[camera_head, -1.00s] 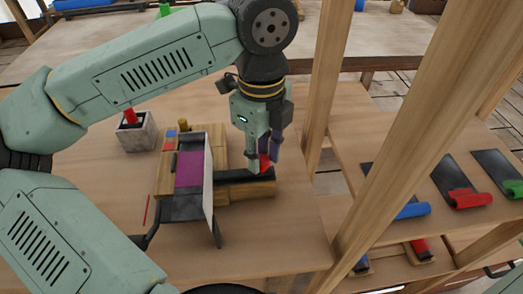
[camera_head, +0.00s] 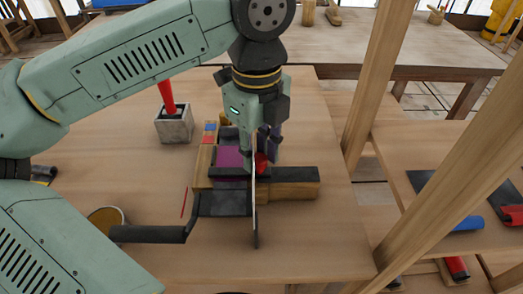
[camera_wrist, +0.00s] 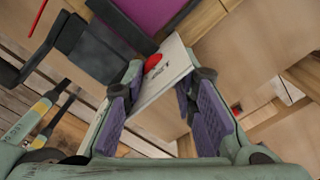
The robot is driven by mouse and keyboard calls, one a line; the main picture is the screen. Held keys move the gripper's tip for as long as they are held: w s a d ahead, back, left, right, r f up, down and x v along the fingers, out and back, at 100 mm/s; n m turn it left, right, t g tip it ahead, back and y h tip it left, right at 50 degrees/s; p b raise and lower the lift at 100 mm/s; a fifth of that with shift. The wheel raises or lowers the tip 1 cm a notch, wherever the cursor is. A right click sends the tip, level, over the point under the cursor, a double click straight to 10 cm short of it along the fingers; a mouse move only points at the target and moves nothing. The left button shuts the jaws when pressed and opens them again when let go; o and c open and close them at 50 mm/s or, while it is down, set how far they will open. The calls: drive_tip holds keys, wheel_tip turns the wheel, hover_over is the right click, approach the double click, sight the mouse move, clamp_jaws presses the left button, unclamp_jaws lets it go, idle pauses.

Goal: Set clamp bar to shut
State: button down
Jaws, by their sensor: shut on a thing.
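The clamp bar (camera_head: 222,172) is a black bar with a red knob (camera_head: 261,163), lying across a wooden block fixture at the edge of a purple sheet (camera_head: 229,157). A thin white upright panel (camera_head: 255,205) partly hides the bar and knob, so the exact contact is unclear.
A stone block with a red handle (camera_head: 174,127) stands at the back left. A black handle (camera_head: 150,234) and plate (camera_head: 225,203) sit in front of the fixture. Wooden posts (camera_head: 370,90) and a shelf with coloured rolls (camera_head: 468,223) are on the right.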

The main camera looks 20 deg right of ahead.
sight(257, 158)
drive_tip(key=c, duration=1.3)
unclamp_jaws()
drive_tip(key=shift+w+a, duration=0.1)
drive_tip(key=shift+a, duration=0.15)
wheel_tip(257, 158, up, 12)
